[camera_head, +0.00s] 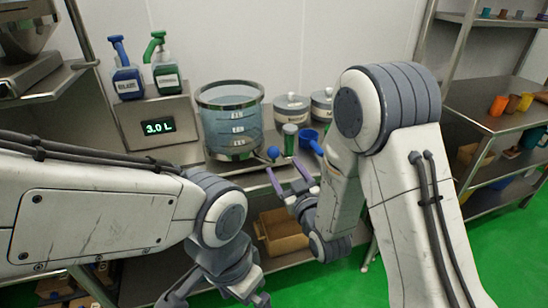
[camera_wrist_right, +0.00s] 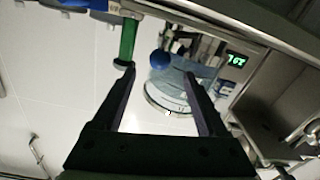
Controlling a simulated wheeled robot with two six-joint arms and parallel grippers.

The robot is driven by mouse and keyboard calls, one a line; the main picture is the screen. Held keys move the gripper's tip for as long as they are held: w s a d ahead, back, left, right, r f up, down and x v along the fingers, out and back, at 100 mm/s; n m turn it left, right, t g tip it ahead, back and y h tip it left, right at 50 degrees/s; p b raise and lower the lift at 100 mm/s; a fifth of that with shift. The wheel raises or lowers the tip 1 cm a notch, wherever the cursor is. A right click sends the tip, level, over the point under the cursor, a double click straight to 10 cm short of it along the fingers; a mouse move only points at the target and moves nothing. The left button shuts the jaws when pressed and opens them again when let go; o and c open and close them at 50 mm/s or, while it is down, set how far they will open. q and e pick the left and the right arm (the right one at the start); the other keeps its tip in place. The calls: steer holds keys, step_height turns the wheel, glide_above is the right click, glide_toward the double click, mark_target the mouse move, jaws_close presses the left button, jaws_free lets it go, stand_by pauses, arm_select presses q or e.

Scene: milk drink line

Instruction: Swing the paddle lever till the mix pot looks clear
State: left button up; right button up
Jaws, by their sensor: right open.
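The mix pot (camera_head: 231,122) is a clear, graduated vessel with a dark rim, holding pale blue, see-through contents. The paddle lever shows as a blue ball knob (camera_head: 273,152) at the pot's lower right. My right gripper (camera_head: 284,168) is open just in front of the knob, its purple-grey fingers pointing toward it. In the right wrist view the knob (camera_wrist_right: 160,60) appears between the open fingertips (camera_wrist_right: 159,72), with the pot (camera_wrist_right: 165,98) behind; I cannot tell whether they touch. My left gripper (camera_head: 218,297) is low at the bottom edge, partly cut off.
Lidded steel pots (camera_head: 291,108) are behind. A cardboard box (camera_head: 283,238) sits below.

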mark_target(276, 156)
steer(key=p+x, duration=0.1)
steer(key=x, duration=0.6)
steer(key=shift+w, duration=0.15)
arm_select(q)
steer(key=shift+r, duration=0.2)
arm_select(e)
steer(key=shift+w+a+f, duration=0.1)
steer(key=shift+w+a, duration=0.2)
steer(key=shift+w, duration=0.3)
jaws_close()
stand_by(0.4)
